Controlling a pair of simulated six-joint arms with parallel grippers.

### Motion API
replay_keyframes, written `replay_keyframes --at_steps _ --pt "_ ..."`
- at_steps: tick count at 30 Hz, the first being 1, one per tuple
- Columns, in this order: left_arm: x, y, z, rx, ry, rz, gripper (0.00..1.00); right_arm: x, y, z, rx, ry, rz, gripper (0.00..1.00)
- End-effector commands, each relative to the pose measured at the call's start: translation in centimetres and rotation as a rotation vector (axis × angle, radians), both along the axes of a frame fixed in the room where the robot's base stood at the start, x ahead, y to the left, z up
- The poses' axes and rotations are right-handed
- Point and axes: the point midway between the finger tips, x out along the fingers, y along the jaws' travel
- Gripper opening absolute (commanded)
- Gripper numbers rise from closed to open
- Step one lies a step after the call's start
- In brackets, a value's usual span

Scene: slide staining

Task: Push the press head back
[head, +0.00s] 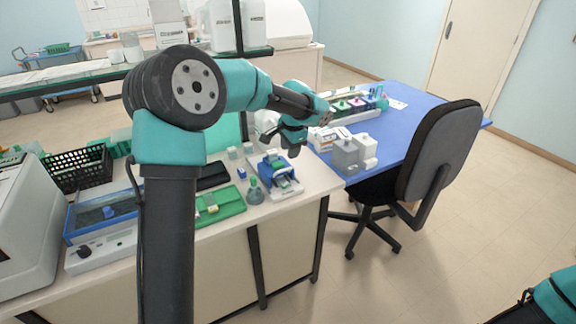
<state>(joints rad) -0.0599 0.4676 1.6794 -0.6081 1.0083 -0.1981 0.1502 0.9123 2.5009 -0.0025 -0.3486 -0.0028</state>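A small blue and white device (286,187), which looks like the press, stands near the right end of the cream bench. Its blue upper part (268,166) seems to be the press head; its exact position is too small to tell. My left gripper (292,152) hangs just above and behind the device's right side, pointing down. Whether it touches the device, and whether its fingers are open or shut, cannot be told. My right arm shows only at the bottom right corner, with its gripper out of view.
A flask (254,194) and a green tray (220,205) stand left of the device. White containers (352,152) and a rack of coloured jars (350,106) are on the blue table (398,130). A black chair (440,150) stands beside it.

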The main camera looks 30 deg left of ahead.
Motion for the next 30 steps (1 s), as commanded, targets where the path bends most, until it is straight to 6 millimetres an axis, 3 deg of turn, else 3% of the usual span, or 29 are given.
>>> replay_keyframes --at_steps 6,13,25,30 --pt "0.3 0.6 -3.9 0.000 0.004 0.001 0.36 0.0 0.0 0.0 0.000 0.000 0.000 0.43" --pt "0.7 1.0 -6.8 0.000 0.001 0.000 0.36 0.0 0.0 0.0 0.000 0.000 0.000 0.43" --pt "0.7 1.2 -7.6 0.000 0.000 0.000 0.36 0.0 0.0 0.0 0.000 0.000 0.000 0.43" --pt "0.7 1.1 -7.6 0.000 0.000 0.000 0.22 0.0 0.0 0.0 0.000 0.000 0.000 0.43"
